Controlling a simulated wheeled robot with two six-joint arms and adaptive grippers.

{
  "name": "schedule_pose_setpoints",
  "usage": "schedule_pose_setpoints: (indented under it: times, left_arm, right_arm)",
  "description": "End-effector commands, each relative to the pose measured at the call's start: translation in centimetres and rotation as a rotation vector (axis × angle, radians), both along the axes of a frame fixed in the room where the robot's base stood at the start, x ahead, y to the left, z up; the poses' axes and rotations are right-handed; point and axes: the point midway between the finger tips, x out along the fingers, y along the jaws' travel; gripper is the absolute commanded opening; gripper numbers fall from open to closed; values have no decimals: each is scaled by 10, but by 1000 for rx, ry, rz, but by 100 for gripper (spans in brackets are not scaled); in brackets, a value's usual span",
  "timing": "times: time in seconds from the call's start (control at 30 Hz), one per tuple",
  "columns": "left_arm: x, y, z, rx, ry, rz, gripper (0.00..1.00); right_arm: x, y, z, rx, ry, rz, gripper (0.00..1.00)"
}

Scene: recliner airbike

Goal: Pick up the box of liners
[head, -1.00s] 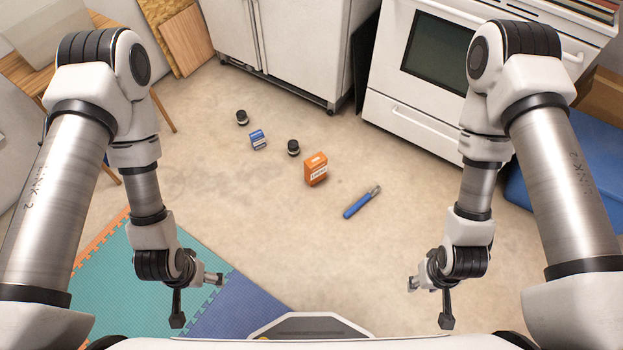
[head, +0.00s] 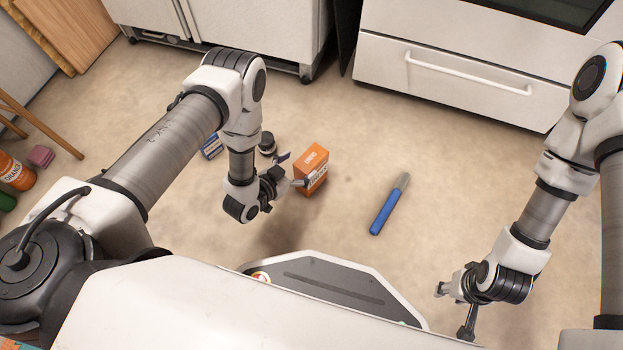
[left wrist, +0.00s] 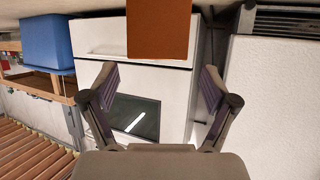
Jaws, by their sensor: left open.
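The orange box (head: 316,160), with a white label, stands upright on the floor; I take it as the box of liners. My left gripper (head: 291,170) is open just left of the box, its fingers spread and one fingertip overlapping the box's edge in the head view. I cannot tell whether it touches. In the left wrist view, the orange box (left wrist: 158,28) shows at the top centre, beyond the spread fingers (left wrist: 158,70), with nothing between them. My right gripper (head: 452,311) is open and empty above the floor at lower right.
A blue-handled tool (head: 388,205) lies right of the box. A dark jar (head: 267,143) and a small blue box (head: 212,146) are left of it, partly behind my left arm. A white oven (head: 460,75) and a white cabinet (head: 250,25) stand behind. Floor around the tool is clear.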

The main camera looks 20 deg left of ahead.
Motion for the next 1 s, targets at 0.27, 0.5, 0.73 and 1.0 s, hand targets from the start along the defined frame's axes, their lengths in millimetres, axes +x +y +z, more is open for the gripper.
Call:
schedule_pose_setpoints:
  times: [0.27, 0.5, 0.73, 1.0]
  left_arm:
    - [33, -18, -30, 0, -1, -1, 86]
    - [52, -26, -31, 1, 3, 1, 86]
    - [51, -25, -30, 1, 4, 2, 51]
    - [51, -25, -31, 2, 6, 2, 0]
  right_arm:
    - [1, 0, -39, 0, -2, -3, 40]
    - [2, -1, -44, -1, -4, -6, 40]
    - [2, -1, -43, -1, -4, -6, 40]
    - [1, -1, -44, -1, -4, -6, 40]
